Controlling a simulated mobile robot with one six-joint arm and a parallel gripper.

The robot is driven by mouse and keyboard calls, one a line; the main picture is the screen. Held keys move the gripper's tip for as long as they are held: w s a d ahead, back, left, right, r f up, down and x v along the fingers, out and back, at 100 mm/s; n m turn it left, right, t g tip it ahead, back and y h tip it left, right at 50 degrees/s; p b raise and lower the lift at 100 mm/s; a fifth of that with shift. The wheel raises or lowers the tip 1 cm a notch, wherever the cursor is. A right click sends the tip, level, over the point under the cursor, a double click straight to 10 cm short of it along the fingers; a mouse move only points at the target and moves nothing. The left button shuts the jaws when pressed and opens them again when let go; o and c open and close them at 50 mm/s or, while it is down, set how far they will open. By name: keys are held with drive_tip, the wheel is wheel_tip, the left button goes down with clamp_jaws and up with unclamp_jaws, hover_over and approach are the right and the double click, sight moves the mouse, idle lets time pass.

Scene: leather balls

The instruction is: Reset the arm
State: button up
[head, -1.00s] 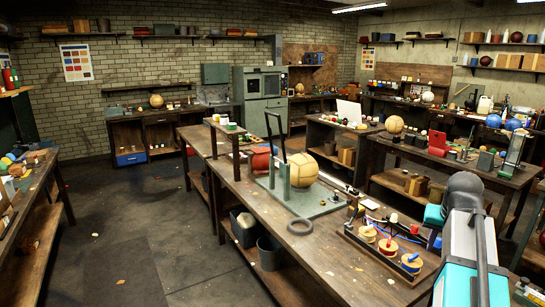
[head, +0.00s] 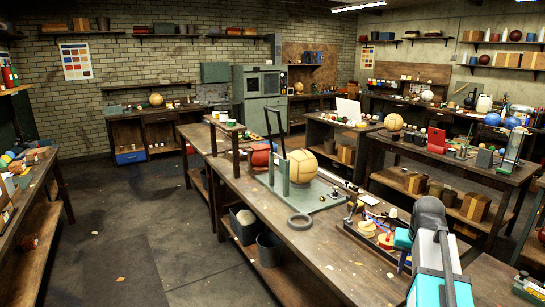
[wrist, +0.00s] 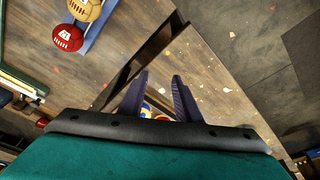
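My gripper (wrist: 160,95) shows at the lower middle of the wrist view. Its two dark fingers stand apart with no object held between them. Small blue, yellow and red shapes (wrist: 152,111) show beyond the gap between the fingers, too small to name. In the head view my arm comes in at the lower right, over the near end of the long workbench (head: 264,203). The fingers cannot be made out clearly there.
A tan leather ball (head: 304,166) sits on a green stand plate (head: 320,200), with a grey ring (head: 300,222) beside it. Spools (head: 387,240) lie in a wooden rack close to my arm. A red ball (wrist: 68,38) shows in the wrist view. Floor at left is open.

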drive_tip(key=s+a+f+n+g+b, duration=0.15)
drive_tip(key=s+a+f, duration=0.3)
drive_tip(key=f, duration=0.75)
drive_tip(key=s+a+f+g+y+b, duration=0.1)
drive_tip(key=s+a+f+g, duration=0.15)
drive_tip(key=a+f, duration=0.6)
drive_tip(key=s+a+f+n+g+b, duration=0.1)
drive_tip(key=s+a+f+b, duration=0.2)
drive_tip(key=f, duration=1.2)
drive_tip(key=s+a+f+n+g+b, duration=0.1)
drive_tip(key=s+a+f, duration=0.3)
drive_tip(key=s+f, duration=0.7)
drive_tip(key=s+a+f+n+g+b, duration=0.1)
drive_tip(key=s+a+f, duration=0.3)
drive_tip(key=s+f, duration=0.7)
drive_tip(key=s+g, duration=0.1)
drive_tip(key=s, duration=0.2)
drive_tip(key=shift+s+a, duration=0.25)
drive_tip(key=shift+o, duration=0.2)
drive_tip(key=shift+w+n, duration=0.15)
drive_tip(key=shift+n, duration=0.1)
